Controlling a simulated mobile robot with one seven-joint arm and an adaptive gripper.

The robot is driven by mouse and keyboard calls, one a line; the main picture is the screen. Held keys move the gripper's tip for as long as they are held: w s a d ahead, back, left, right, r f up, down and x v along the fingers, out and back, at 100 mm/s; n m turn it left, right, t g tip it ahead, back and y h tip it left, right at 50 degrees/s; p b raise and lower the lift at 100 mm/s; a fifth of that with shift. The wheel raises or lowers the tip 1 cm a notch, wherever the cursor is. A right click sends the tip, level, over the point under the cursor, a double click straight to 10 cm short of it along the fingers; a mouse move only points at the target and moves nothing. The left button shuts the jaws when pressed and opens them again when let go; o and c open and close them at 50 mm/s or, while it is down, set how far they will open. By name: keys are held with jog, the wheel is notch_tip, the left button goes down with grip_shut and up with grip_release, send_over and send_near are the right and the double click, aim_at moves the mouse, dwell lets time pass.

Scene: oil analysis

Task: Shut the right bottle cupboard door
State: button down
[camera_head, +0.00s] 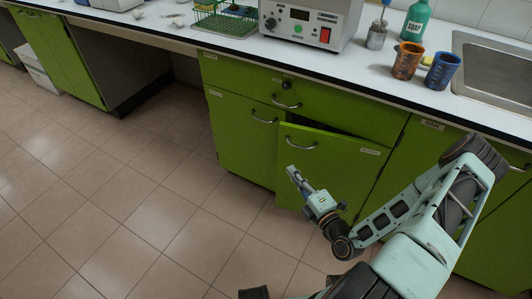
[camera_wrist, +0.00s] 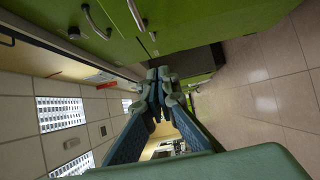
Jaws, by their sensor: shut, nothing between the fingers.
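The right bottle cupboard door (camera_head: 335,165) is a green panel below the drawer, with a curved metal handle (camera_head: 302,145) near its upper left and a small label at its upper right. It stands partly open: its left edge is swung out and a dark gap shows along its top. My gripper (camera_head: 292,171) is in front of the door's left part, below the handle, and overlaps it in the head view; I cannot tell whether it touches. In the wrist view the fingers (camera_wrist: 158,98) are together and hold nothing. Green fronts with metal handles show at the top there.
The left cupboard door (camera_head: 240,140) and the drawer above (camera_head: 335,108) look closed. The white worktop (camera_head: 250,48) carries an instrument (camera_head: 308,22), a green rack, cups and a soap bottle (camera_head: 414,22). The tiled floor (camera_head: 150,210) to the left is clear.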

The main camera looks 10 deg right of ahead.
aim_at(283, 144)
jog(key=b+x, duration=0.1)
jog(key=x, duration=0.3)
jog(key=d+b+x, duration=0.1)
jog(key=x, duration=0.3)
jog(key=w+d+b+x, duration=0.1)
jog(key=x, duration=0.3)
jog(key=shift+d+r, duration=0.1)
jog(key=shift+d, duration=0.15)
jog(key=shift+w+d, duration=0.25)
jog(key=shift+w, duration=0.1)
